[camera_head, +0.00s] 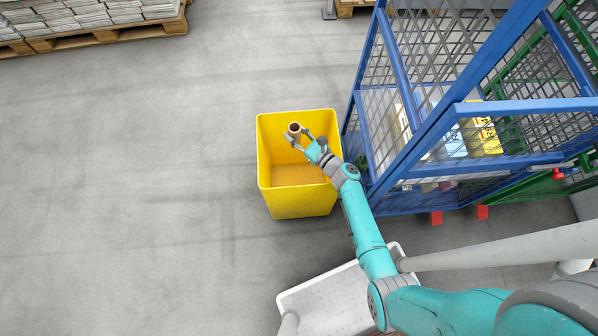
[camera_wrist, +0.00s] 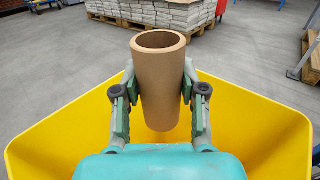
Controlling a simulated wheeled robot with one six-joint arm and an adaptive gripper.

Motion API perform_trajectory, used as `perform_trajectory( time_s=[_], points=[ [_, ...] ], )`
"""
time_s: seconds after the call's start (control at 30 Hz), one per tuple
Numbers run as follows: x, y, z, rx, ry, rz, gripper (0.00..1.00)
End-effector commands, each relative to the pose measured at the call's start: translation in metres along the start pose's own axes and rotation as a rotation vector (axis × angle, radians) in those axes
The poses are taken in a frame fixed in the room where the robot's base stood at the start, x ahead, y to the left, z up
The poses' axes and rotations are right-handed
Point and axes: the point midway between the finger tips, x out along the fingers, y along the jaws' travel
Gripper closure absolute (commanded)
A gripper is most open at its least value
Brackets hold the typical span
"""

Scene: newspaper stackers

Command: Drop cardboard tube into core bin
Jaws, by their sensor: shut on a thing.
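A brown cardboard tube (camera_wrist: 160,85) stands upright between the two fingers of my gripper (camera_wrist: 160,92), which is shut on it. In the head view the tube (camera_head: 294,129) shows its round open end, and my gripper (camera_head: 297,138) holds it over the opening of the yellow bin (camera_head: 295,204). The bin is open at the top, and its visible inside looks empty. In the wrist view the bin's yellow walls (camera_wrist: 50,138) surround the gripper on both sides. The tube's lower end is in view over the bin; its exact height above the bin floor is hard to tell.
A blue mesh cage (camera_head: 420,110) with boxes inside stands close to the bin's right. A white tub (camera_head: 330,305) is in front of the bin. Pallets of stacked newspapers (camera_head: 85,18) stand at the far left. The floor (camera_head: 130,180) left of the bin is clear.

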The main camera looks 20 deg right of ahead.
Motion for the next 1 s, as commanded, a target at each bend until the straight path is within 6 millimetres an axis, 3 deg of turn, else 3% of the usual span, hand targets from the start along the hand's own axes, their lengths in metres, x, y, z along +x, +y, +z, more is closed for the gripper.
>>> perform_trajectory(
  time_s=[0.17,0.2,0.3,0.67,1.0],
  points=[
    [0.000,0.000,0.000,0.000,0.000,0.000,0.92],
    [0.000,0.000,0.000,0.000,-0.001,0.000,0.56],
    [0.000,0.000,0.000,0.000,0.000,0.000,0.31],
    [-0.003,0.000,0.000,0.000,0.000,-0.001,0.29],
    [-0.049,-0.001,-0.001,-0.001,0.001,-0.004,0.29]
  ],
)
